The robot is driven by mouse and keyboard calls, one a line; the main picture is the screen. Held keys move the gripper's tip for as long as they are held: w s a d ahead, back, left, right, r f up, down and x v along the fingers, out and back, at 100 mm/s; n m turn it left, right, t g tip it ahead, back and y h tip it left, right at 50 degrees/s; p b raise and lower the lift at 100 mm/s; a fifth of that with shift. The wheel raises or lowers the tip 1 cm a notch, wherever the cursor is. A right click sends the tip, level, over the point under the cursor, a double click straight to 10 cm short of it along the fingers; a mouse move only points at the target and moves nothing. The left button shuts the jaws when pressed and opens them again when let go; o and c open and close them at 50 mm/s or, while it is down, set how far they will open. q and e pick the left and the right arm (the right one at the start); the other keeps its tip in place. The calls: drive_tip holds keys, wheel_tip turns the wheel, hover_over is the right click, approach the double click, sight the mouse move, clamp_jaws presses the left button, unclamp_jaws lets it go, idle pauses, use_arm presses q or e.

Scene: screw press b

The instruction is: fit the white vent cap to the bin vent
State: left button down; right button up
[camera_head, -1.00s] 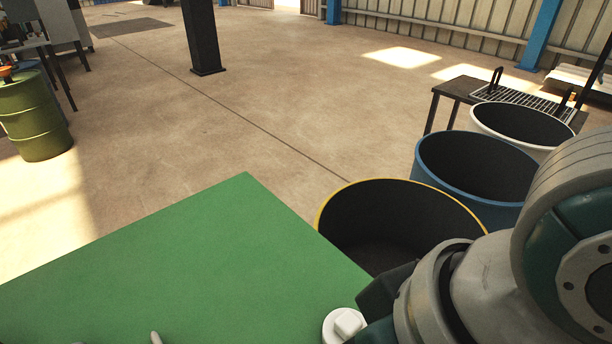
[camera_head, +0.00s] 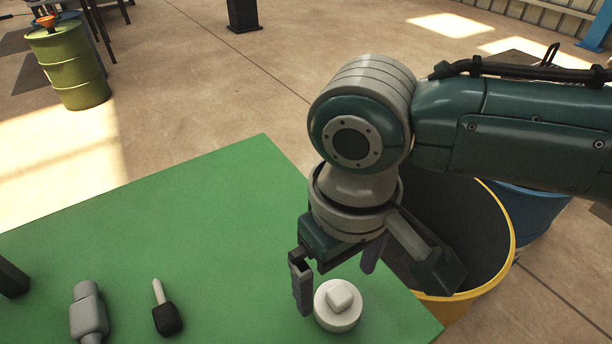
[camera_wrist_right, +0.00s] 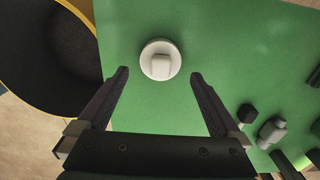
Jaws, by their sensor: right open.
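The white vent cap (camera_head: 339,306) is a round disc with a raised squarish knob on top. It lies on the green table top. It also shows in the right wrist view (camera_wrist_right: 160,60). My right gripper (camera_head: 337,284) is over the table at the cap, its fingers apart and empty. In the right wrist view the gripper (camera_wrist_right: 159,75) has one finger to each side of the cap's line, with the cap ahead of the fingertips and apart from them. I cannot make out the bin vent in either view. I do not identify my left gripper.
The green table (camera_head: 215,225) also holds a tool with a black handle (camera_head: 167,319), a grey cylindrical part (camera_head: 88,315) and a dark block (camera_head: 11,279) at the left edge. A yellow-rimmed bin (camera_head: 509,225) and a blue bin (camera_head: 545,210) stand beyond the table's right side.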

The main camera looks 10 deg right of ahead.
sight(338, 290)
wheel_tip(338, 290, down, 3)
drive_tip(key=shift+s+f+b, duration=0.1)
drive_tip(key=shift+b, duration=0.25)
drive_tip(key=shift+c, duration=0.4)
drive_tip(key=c, duration=1.2)
